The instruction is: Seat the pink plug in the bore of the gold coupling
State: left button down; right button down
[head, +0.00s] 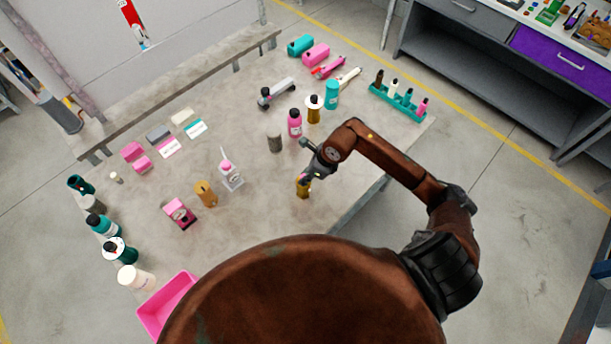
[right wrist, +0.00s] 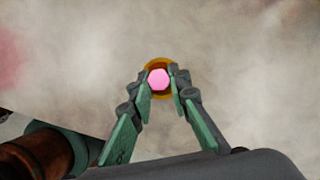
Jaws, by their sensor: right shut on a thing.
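The pink plug (right wrist: 158,79) shows as a pink hexagonal end between the fingertips of my right gripper (right wrist: 159,91), which is shut on it. The gold coupling (right wrist: 151,66) shows as a gold ring around and beneath the plug in the right wrist view. The plug appears roughly centred over the ring, but I cannot tell how deep it sits in the bore. In the head view my right gripper (head: 304,176) points down at the gold coupling (head: 303,189), which stands upright near the table's right edge. My left gripper is not in view.
Another gold cylinder (head: 206,193) and a white-and-pink bottle (head: 231,176) stand to the left. A grey cylinder (head: 274,142) and a pink bottle (head: 294,123) stand behind. A pink bin (head: 167,303) is at front left. The table is clear close around the coupling.

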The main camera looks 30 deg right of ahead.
jog(key=c, duration=2.2)
grip_release()
jog(key=shift+f, duration=0.1)
jog(key=shift+c, duration=0.2)
jog(key=o, duration=0.4)
jog(key=shift+r, duration=0.25)
jog(key=b+v, duration=0.1)
jog(key=v, duration=1.1)
jog(key=shift+f, duration=0.1)
